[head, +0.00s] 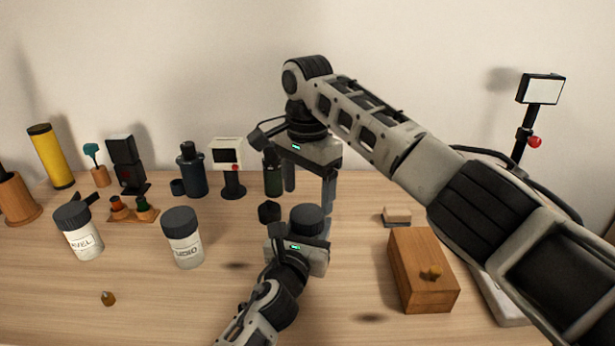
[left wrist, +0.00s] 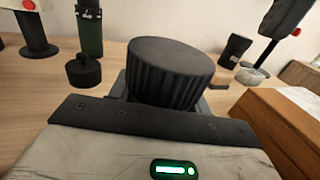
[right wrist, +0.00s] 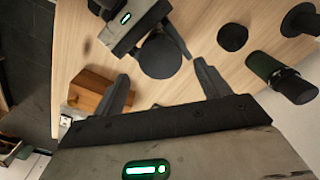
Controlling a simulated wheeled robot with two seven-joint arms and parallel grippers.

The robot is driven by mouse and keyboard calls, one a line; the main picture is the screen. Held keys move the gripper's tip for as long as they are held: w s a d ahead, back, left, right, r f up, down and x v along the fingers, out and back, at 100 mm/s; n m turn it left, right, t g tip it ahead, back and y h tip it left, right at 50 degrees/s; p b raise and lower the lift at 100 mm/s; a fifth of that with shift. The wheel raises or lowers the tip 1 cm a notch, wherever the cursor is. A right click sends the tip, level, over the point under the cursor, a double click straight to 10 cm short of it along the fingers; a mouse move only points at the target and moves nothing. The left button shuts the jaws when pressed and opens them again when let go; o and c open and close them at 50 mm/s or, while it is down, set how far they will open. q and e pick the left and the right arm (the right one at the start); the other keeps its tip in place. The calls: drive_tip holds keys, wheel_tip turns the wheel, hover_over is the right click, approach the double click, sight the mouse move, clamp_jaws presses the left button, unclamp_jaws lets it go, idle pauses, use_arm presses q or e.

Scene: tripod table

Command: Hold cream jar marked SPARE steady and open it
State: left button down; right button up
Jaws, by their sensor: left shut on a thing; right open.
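A jar with a dark ribbed lid (head: 307,217) stands upright in my left gripper (head: 301,240), which is shut on it. In the left wrist view the lid (left wrist: 170,72) rises above the gripper's palm. The jar's body and label are mostly hidden, so I cannot read SPARE. My right gripper (head: 309,193) is open and points down above the lid. In the right wrist view the same lid (right wrist: 160,56) lies between and beyond the open fingers, apart from them.
Two white jars with dark lids, one labelled STUDIO (head: 183,238) and one ending in "AVEL" (head: 78,232), stand to the left. A wooden box (head: 422,270) is on the right. Bottles, a white device (head: 228,155) and a yellow cylinder (head: 51,156) stand along the back.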

sight(307, 213)
drive_tip(key=shift+f, duration=2.8)
drive_tip(key=c, duration=1)
drive_tip(key=n, duration=1.3)
drive_tip(key=o, duration=1.1)
drive_tip(key=shift+r, duration=0.1)
